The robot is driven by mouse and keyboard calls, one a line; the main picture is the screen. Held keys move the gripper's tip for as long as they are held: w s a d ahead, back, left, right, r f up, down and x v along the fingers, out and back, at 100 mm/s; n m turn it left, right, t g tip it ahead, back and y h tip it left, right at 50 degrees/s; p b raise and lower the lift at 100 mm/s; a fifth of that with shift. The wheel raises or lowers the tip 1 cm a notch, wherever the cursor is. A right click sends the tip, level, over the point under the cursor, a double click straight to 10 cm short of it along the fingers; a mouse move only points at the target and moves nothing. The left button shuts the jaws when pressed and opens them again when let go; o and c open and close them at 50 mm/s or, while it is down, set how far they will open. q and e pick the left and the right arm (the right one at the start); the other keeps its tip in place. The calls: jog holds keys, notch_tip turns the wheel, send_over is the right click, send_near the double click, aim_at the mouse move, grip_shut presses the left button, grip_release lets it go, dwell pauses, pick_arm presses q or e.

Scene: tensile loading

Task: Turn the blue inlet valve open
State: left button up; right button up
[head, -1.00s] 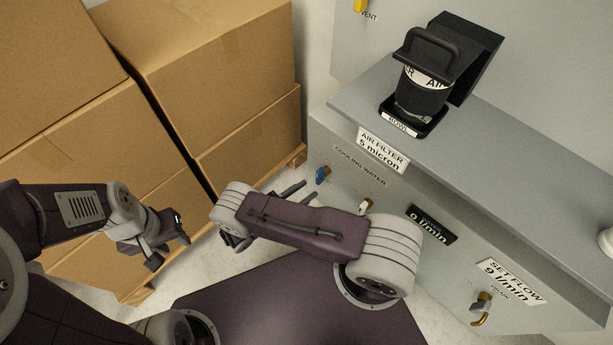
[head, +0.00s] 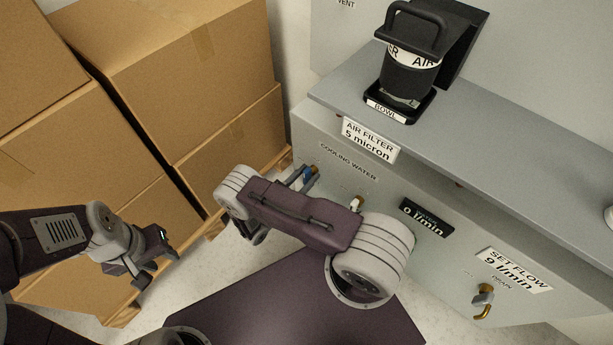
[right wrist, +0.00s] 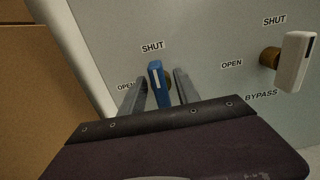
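The blue inlet valve handle (right wrist: 159,84) shows in the right wrist view, upright below the SHUT mark, with an OPEN mark to its left. In the head view the blue handle (head: 308,172) is partly hidden by my right gripper (head: 307,180). My right gripper (right wrist: 158,93) is open, with one finger on each side of the handle. Small gaps seem to show between fingers and handle. My left gripper (head: 153,263) hangs at the lower left, away from the panel; its fingers look apart.
A white bypass valve handle (right wrist: 295,62) is right of the blue one. Stacked cardboard boxes (head: 185,75) stand close on the left. A grey ledge (head: 470,150) above the panel carries an air filter bowl (head: 408,75). The flow display (head: 426,218) reads 0 l/min.

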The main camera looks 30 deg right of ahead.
grip_shut()
jog(key=shift+n, duration=0.4)
jog(key=n, duration=0.3)
jog(key=shift+w+a+f+n+b, duration=0.1)
jog(key=shift+w+n+b, duration=0.05)
jog(key=shift+n+b, duration=0.25)
jog(key=n, duration=0.4)
jog(key=shift+w+f+n+b, duration=0.1)
jog(key=shift+n+b, duration=0.2)
jog(key=n, duration=0.4)
jog(key=shift+w+f+b, duration=0.1)
jog(key=shift+f+b, duration=0.05)
jog(key=shift+b, duration=0.15)
jog(key=shift+a+f+n+b, duration=0.1)
jog(key=shift+n+b, duration=0.2)
jog(key=shift+n, duration=2.1)
